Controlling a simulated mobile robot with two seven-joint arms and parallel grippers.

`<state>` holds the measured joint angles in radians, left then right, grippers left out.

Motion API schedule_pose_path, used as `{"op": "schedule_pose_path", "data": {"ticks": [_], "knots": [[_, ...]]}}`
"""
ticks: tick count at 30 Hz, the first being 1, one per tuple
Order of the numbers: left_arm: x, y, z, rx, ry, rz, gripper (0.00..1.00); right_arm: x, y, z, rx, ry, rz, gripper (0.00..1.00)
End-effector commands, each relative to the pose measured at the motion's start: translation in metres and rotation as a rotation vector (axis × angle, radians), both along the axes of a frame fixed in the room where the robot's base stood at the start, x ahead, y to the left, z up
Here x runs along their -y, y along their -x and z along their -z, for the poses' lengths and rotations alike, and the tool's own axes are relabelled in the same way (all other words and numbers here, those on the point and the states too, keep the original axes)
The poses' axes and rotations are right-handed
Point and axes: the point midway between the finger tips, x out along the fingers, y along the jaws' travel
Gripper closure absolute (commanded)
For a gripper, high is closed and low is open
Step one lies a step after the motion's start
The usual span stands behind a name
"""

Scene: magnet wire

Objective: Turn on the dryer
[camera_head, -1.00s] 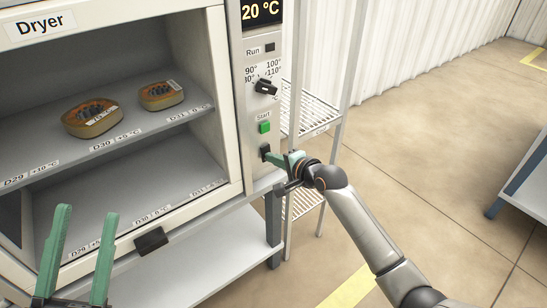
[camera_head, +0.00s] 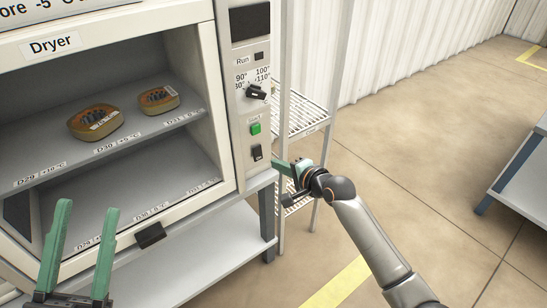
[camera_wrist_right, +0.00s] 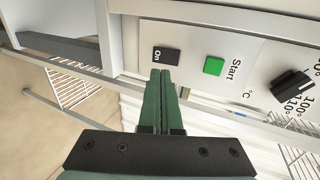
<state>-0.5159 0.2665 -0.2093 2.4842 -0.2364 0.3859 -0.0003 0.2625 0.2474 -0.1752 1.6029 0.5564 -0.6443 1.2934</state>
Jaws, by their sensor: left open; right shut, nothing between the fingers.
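The dryer (camera_head: 110,32) is a pale cabinet with its front open and a control panel on its right side. The panel has a dark blank display (camera_head: 250,21), a Run indicator (camera_head: 259,56), a dial (camera_head: 257,92), a green Start button (camera_head: 255,128) and a black switch (camera_head: 257,152). In the right wrist view the switch (camera_wrist_right: 166,54) is marked On. My right gripper (camera_head: 278,166) is shut and empty, just right of and below the switch; its fingertips (camera_wrist_right: 164,74) appear close to it, contact unclear. My left gripper (camera_head: 88,208) is open and empty at lower left.
Two tan trays (camera_head: 96,122) (camera_head: 158,99) with dark pieces sit on the dryer's upper shelf. A wire rack (camera_head: 302,118) stands right of the dryer. A table (camera_head: 525,175) stands at far right, with open floor between.

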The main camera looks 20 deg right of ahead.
Motion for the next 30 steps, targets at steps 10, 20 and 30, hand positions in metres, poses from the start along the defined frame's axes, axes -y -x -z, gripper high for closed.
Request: {"op": "schedule_pose_path", "data": {"ticks": [10, 20, 30], "knots": [[0.000, 0.000, -0.021, 0.000, 0.000, 0.000, 0.50, 0.019, 0.053, -0.027, -0.001, -0.001, -0.001, 1.00], [0.000, 0.000, -0.023, 0.000, 0.000, 0.000, 0.50, 0.023, 0.062, -0.030, 0.000, 0.000, -0.001, 1.00], [0.000, -0.001, -0.018, -0.007, 0.000, -0.001, 0.50, 0.030, 0.065, -0.025, 0.028, 0.069, -0.013, 1.00]]}}
